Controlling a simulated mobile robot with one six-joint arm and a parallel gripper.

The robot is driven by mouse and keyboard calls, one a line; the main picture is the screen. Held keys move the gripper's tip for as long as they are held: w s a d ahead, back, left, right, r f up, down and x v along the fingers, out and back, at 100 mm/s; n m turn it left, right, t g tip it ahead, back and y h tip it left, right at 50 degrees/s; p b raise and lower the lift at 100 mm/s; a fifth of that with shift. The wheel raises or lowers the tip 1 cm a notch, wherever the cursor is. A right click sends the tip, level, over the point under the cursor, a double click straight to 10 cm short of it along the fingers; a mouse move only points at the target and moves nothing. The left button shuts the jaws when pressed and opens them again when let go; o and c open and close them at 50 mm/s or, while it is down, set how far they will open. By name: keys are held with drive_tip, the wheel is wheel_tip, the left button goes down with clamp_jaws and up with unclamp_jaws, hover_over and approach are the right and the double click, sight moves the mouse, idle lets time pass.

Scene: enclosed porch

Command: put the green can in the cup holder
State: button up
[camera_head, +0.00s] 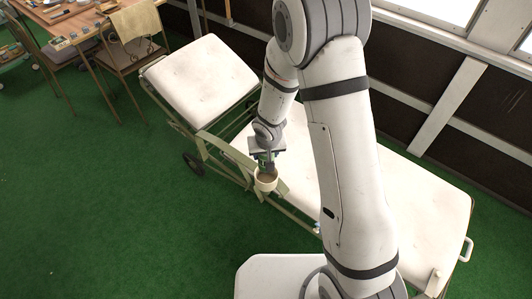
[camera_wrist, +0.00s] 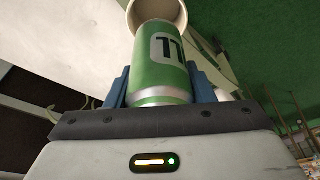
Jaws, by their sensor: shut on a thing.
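The green can (camera_wrist: 160,67) has a white band and dark marking, and my gripper (camera_wrist: 162,88) is shut on it with blue-grey fingers on both sides. The cup holder (camera_head: 265,184) is a small cream round cup on the arm side of a white-cushioned lounger (camera_head: 385,190). My gripper (camera_head: 266,160) is right over it in the head view, where the can is mostly hidden. In the wrist view the can's far end overlaps the cup holder's rim (camera_wrist: 178,6). I cannot tell whether the can's end is inside it.
The lounger's raised backrest cushion (camera_head: 200,78) stands left of my arm, and its seat runs to the lower right along a dark wall. A cluttered wooden table (camera_head: 75,22) and a chair (camera_head: 135,50) stand at the upper left. Green floor (camera_head: 100,220) is clear at left.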

drive_tip(key=shift+f+b, duration=3.85)
drive_tip(key=shift+b, duration=0.1)
drive_tip(key=o, duration=1.2)
drive_tip(key=shift+o, duration=0.7)
drive_tip(key=o, duration=0.5)
drive_tip(key=shift+w+p+v, duration=0.1)
drive_tip(key=shift+p+v, duration=1.15)
drive_tip(key=shift+v, duration=0.5)
drive_tip(key=shift+w+p+v, duration=0.15)
drive_tip(key=shift+p+v, duration=1.05)
drive_tip(key=shift+v, duration=0.5)
drive_tip(key=shift+r, duration=0.15)
